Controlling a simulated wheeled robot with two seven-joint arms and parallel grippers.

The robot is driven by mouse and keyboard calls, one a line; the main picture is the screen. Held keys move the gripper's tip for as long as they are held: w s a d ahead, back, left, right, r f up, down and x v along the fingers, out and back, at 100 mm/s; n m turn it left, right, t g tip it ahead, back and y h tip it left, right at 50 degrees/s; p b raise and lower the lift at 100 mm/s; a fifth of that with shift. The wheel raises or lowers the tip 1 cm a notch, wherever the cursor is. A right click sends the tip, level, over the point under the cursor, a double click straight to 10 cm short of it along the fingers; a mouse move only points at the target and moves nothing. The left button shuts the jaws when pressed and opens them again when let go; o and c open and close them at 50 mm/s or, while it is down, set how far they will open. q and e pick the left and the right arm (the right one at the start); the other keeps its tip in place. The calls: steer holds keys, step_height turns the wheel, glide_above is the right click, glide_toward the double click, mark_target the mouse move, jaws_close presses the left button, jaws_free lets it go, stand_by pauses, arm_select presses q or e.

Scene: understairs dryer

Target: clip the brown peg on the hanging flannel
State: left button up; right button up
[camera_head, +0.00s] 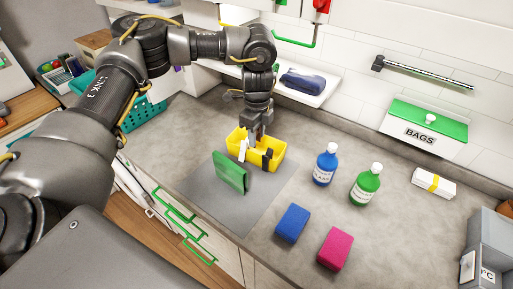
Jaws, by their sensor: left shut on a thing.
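My left gripper (256,137) reaches down into a yellow tub (272,147) on the grey counter. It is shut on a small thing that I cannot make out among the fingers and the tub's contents. A white piece (243,150) and a dark piece (267,158) show at the tub's near side. I cannot pick out a brown peg. A green cloth-like piece (229,172), possibly the flannel, stands upright just in front of the tub, apart from my gripper; what holds it up is hidden. My right gripper is not in view.
A blue bottle (324,166) and a green bottle (365,186) stand right of the tub. A blue block (292,223) and a pink block (334,248) lie nearer. A white shelf with a dark blue item (302,81) is behind. The grey mat (213,198) has free room.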

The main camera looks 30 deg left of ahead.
arm_select(q)
steer(key=shift+r, duration=0.5)
steer(key=shift+d, duration=0.15)
steer(key=s+d+f+n+b, duration=0.1)
steer(key=s+d+n, duration=0.3)
steer(key=d, duration=0.5)
steer(key=s+d+f+n+b, duration=0.1)
steer(key=s+d+n, duration=0.3)
steer(key=s+d, duration=0.3)
steer(key=d, duration=0.3)
steer(key=shift+s+d, duration=0.3)
